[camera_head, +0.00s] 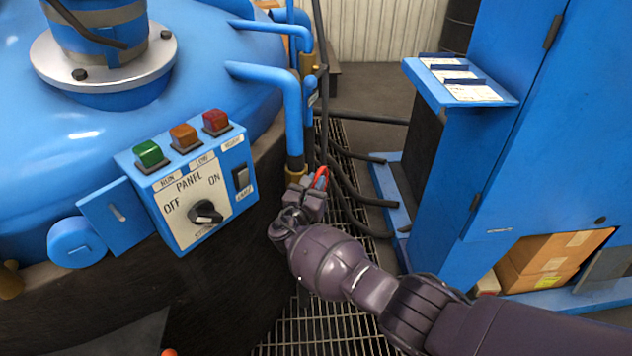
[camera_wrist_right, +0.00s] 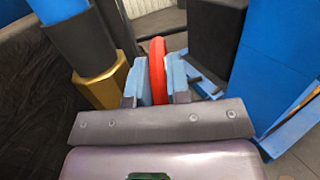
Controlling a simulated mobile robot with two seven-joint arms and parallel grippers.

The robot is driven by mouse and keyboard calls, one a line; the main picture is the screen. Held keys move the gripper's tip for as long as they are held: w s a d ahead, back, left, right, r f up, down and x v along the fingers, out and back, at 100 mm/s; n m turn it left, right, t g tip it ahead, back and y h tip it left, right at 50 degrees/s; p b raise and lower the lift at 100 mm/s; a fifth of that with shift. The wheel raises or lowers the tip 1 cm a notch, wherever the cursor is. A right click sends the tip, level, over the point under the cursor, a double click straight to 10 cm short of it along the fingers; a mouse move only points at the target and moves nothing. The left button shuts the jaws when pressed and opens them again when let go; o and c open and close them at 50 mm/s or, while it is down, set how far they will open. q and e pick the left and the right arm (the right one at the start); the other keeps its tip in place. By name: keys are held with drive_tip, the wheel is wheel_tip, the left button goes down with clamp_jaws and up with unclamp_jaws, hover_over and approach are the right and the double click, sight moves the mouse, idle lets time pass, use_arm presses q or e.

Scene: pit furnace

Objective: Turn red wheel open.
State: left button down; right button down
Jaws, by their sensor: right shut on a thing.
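The red wheel (camera_head: 321,179) shows as a small red arc beside the blue pipe (camera_head: 292,115), right of the control panel. In the right wrist view the red wheel (camera_wrist_right: 158,70) is seen edge-on as an upright red band. My right gripper (camera_head: 314,188) is at the wheel; in its wrist view the two blue fingertips (camera_wrist_right: 159,82) stand on either side of the rim, shut on it. Most of the wheel is hidden by the gripper. My left gripper is not in view.
The control panel (camera_head: 185,210), with a black knob and three coloured buttons, is left of my right gripper. A brass fitting (camera_wrist_right: 102,85) is close to the fingers. Black hoses (camera_head: 345,185) run over the floor grating. A blue cabinet (camera_head: 510,130) stands right of my arm.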

drive_tip(key=shift+s+f+t+b, duration=0.15)
drive_tip(key=shift+f+t+b, duration=0.15)
drive_tip(key=shift+t+b, duration=0.1)
drive_tip(key=shift+r+h, duration=0.15)
drive_tip(key=shift+h, duration=0.15)
drive_tip(key=c, duration=1.1)
unclamp_jaws()
